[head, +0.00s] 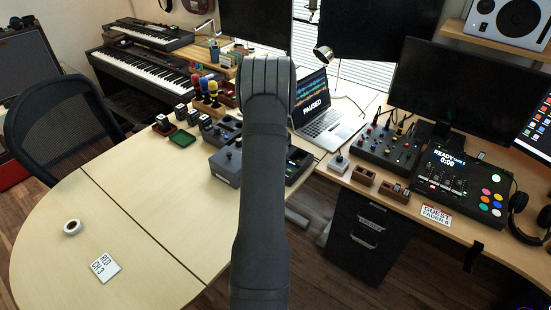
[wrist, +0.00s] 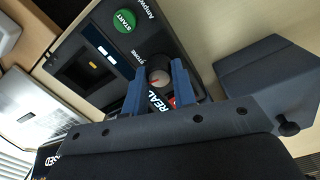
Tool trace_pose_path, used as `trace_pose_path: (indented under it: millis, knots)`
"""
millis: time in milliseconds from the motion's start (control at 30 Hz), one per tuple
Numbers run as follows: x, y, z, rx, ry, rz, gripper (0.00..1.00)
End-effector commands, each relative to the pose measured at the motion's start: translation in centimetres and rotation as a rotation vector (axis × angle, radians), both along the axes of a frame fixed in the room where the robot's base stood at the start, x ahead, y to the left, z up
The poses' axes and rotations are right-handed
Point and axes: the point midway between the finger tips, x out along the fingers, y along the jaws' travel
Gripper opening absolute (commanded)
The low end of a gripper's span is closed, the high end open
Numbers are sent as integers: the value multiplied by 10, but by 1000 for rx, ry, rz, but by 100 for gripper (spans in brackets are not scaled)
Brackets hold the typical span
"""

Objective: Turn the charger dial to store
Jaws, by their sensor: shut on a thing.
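The charger is a dark panel with a green START button (wrist: 123,22) and a small window, seen in the wrist view. Its dial (wrist: 158,74) is a round dark knob with a red mark. STORE is printed beside the dial, and other white lettering is partly hidden by the fingers. My gripper (wrist: 155,88) has its blue fingers closed on either side of the dial. I cannot tell exactly which label the mark points at. In the head view the charger (head: 298,165) is partly hidden by my arm, and the fingers and dial are out of sight.
A dark box with a knob (head: 226,163) stands just left of the charger. An open laptop (head: 330,122) reading PAUSED is behind it to the right. A mixer (head: 390,150) and control panel (head: 452,180) fill the right desk. The left table front is mostly clear.

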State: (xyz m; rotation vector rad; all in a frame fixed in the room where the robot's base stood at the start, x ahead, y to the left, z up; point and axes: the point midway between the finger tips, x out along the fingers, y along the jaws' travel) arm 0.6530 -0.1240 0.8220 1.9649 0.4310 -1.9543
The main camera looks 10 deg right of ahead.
Motion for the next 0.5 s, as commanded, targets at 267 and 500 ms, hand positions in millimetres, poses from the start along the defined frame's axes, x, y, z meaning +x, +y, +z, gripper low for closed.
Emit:
trace_pose_path:
  millis: [267, 500]
  knots:
    - [0, 0, 1, -1, 0, -228, 2]
    - [1, 0, 1, -1, -1, -429, 2]
